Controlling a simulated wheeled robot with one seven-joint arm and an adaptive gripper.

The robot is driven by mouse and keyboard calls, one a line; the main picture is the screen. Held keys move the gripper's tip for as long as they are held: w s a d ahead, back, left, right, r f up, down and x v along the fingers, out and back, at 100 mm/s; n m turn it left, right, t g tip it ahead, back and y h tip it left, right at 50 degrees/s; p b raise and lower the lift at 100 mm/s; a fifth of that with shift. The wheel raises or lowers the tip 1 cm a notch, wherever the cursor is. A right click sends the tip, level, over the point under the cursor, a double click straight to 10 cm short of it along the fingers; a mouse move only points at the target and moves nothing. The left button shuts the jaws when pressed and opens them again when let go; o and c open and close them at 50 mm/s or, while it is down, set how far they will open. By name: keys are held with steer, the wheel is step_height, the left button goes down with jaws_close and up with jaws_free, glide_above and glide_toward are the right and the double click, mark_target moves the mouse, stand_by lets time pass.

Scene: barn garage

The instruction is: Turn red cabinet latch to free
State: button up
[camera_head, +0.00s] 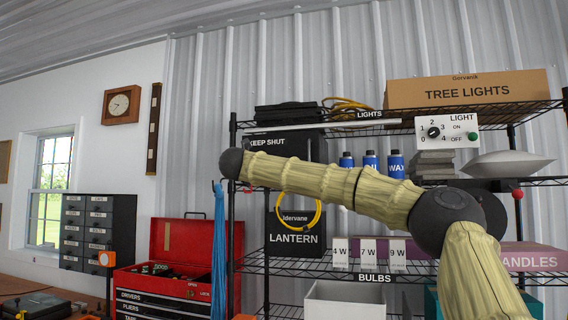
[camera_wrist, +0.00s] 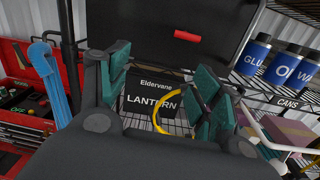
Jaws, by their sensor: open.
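The red latch (camera_wrist: 201,36) is a short bar on the dark front of a cabinet (camera_wrist: 150,22) in the wrist view. It lies nearly level, with a slight tilt in the picture. The cabinet (camera_head: 278,143) is marked KEEP SHUT in the head view, where my arm crosses in front of it and the latch cannot be made out. My gripper (camera_wrist: 160,76) is open and empty, with its green-padded fingers apart below the latch in the wrist picture. It does not touch the latch. In the head view my gripper is hidden.
A LANTERN box (camera_head: 297,243) with a yellow loop (camera_head: 318,214) sits below the cabinet. Blue bottles (camera_head: 370,160) stand to its right. A blue strap (camera_head: 219,255) hangs at the rack's left post, near an open red toolbox (camera_head: 168,237). A light control box (camera_head: 447,133) is at upper right.

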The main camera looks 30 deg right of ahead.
steer(key=shift+m+g, duration=0.3)
steer(key=shift+m, duration=0.6)
steer(key=shift+w+d+r+p, duration=0.55)
steer(key=shift+w+d+p, duration=0.4)
steer(key=shift+d, duration=0.9)
steer(key=shift+w+d+r+p, duration=0.7)
steer(key=shift+d+p, duration=0.4)
steer(key=shift+d, duration=0.7)
steer(key=shift+w+d+r+p, duration=0.45)
steer(key=shift+w+d+p, duration=0.5)
steer(key=shift+d, duration=0.9)
steer(key=shift+s, duration=0.1)
steer(key=c, duration=0.9)
